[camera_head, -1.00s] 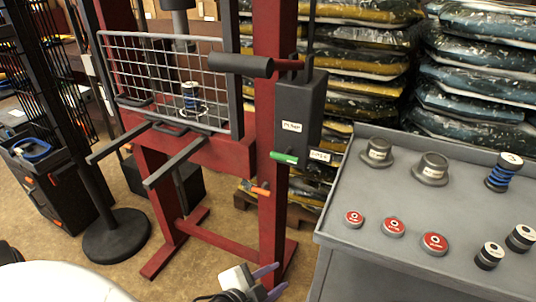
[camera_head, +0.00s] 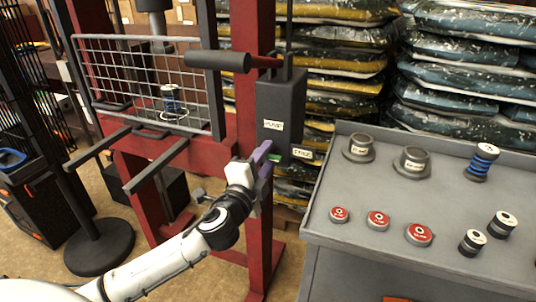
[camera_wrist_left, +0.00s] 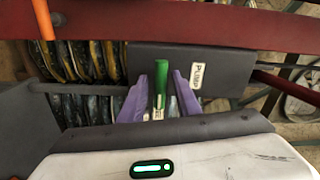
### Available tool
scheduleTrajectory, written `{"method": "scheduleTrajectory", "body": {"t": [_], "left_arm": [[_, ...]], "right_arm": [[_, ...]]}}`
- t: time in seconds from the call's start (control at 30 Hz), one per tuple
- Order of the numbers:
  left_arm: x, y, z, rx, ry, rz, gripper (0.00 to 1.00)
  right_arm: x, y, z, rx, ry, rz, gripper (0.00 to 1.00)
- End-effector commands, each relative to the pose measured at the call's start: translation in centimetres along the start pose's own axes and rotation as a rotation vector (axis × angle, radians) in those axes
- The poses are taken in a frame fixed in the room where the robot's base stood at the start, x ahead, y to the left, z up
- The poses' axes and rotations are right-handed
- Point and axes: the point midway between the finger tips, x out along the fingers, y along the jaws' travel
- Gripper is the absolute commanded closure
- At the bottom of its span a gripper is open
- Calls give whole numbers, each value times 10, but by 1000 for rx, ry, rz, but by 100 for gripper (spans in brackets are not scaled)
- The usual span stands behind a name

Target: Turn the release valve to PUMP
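The dark pump box (camera_head: 281,100) is on the red press post. It carries a PUMP label (camera_head: 272,125) and, at its lower right, a second label (camera_head: 303,154) that seems to read FREE. The green release valve lever (camera_head: 276,157) sits low on the box, partly hidden by my left gripper (camera_head: 264,154). In the left wrist view, the green lever (camera_wrist_left: 158,100) lies between the spread purple fingers of my left gripper (camera_wrist_left: 168,72). I cannot tell whether either finger touches it. The PUMP label (camera_wrist_left: 197,75) is right of the fingers. My right gripper is not in view.
A dark padded pump handle (camera_head: 218,61) sticks out left above my left gripper. The wire guard (camera_head: 140,75) and press arms (camera_head: 157,165) are to the left. A grey cart (camera_head: 330,190) with several small parts stands close on the right. Stacked bags are behind.

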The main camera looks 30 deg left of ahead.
Motion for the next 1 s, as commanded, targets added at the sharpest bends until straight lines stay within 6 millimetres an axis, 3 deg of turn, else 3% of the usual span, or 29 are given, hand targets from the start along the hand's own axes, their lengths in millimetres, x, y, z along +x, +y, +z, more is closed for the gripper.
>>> {"method": "scheduleTrajectory", "body": {"t": [0.37, 0.6, 1.0], "left_arm": [[10, 0, 0, -1, 1, 1, 70], [9, 0, 0, -1, 0, 1, 100], [9, 1, 0, -52, 0, 1, 100]], "right_arm": [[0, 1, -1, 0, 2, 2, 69], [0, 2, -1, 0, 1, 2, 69], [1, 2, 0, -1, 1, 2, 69]]}}
